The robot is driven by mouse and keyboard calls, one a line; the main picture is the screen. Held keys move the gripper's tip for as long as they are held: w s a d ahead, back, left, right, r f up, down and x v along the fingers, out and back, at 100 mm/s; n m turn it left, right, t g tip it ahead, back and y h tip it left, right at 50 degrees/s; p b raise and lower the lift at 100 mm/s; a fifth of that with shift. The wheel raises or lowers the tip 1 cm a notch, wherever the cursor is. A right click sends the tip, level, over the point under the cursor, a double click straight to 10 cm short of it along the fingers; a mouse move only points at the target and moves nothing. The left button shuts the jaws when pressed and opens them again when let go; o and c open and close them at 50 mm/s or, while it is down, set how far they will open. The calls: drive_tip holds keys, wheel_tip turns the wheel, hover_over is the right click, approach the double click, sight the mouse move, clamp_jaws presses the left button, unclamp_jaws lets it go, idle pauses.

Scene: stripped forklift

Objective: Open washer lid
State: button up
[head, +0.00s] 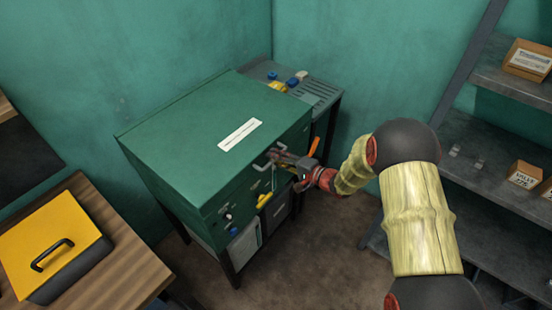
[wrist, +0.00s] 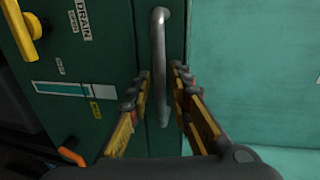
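The washer is a green box on dark legs in the head view, with its flat green lid (head: 200,130) down. A white label (head: 240,134) lies on the lid. A grey bar handle (head: 264,163) sits at the front edge; the same handle (wrist: 160,60) stands upright in the wrist view. My gripper (head: 280,158) is at the handle in the head view. In the wrist view my gripper (wrist: 161,78) is open, with one finger on each side of the handle and gaps visible between. I cannot tell whether either finger touches it.
A yellow-lidded box (head: 48,240) stands on a wooden bench (head: 118,262) at the left. A grey grated unit (head: 310,90) adjoins the washer's back right. Grey shelves (head: 490,135) with small boxes stand at the right. Open brown floor (head: 330,240) lies in front.

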clamp_jaws()
idle(0.6)
